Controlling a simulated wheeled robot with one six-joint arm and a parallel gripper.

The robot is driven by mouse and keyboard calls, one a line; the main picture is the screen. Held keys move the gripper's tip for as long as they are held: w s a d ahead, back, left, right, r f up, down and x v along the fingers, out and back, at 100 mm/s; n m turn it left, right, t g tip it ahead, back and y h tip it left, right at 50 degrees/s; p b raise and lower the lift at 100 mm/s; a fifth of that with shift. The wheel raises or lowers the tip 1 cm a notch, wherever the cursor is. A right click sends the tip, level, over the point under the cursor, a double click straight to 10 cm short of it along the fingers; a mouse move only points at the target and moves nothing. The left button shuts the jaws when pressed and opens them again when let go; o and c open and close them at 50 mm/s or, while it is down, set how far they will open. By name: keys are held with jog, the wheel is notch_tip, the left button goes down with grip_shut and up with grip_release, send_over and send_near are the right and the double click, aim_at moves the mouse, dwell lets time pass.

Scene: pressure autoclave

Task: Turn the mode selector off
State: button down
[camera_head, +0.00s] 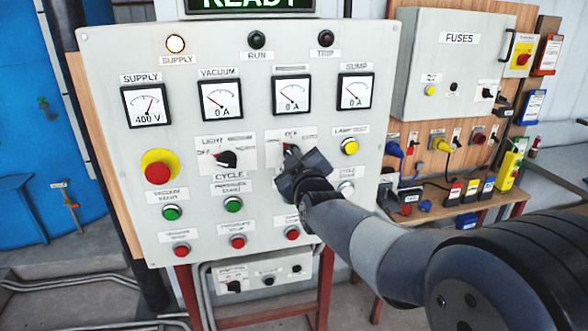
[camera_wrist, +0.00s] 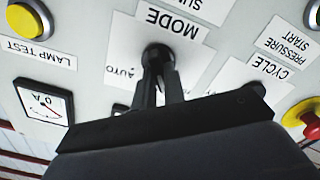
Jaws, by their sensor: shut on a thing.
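The mode selector (camera_wrist: 157,52) is a black knob on the grey panel, below the upside-down MODE label (camera_wrist: 172,22) in the wrist view. My gripper (camera_wrist: 160,80) has its two dark fingers close together, shut on the knob. In the head view my gripper (camera_head: 291,158) reaches the selector's white plate (camera_head: 273,150) from the lower right and hides most of the knob. An AUTO mark (camera_wrist: 120,72) shows beside the knob in the wrist view. The knob's exact pointing direction is hard to tell behind the fingers.
The light selector (camera_head: 226,159) is to the left and the yellow lamp test button (camera_head: 350,146) to the right. A red emergency button (camera_head: 158,172), green buttons and red buttons surround it. Gauges (camera_head: 292,94) sit above. A fuse box (camera_head: 455,65) stands right.

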jog(key=shift+d+m+b, duration=0.2)
jog(key=shift+m+b, duration=2.95)
jog(key=shift+m, duration=0.45)
jog(key=c, duration=1.5)
grip_release()
jog(key=v, duration=1)
jog(key=shift+s+r, duration=0.1)
jog(key=shift+s, duration=0.25)
jog(key=shift+w, duration=0.1)
jog(key=x, duration=1)
jog(key=shift+w, duration=0.35)
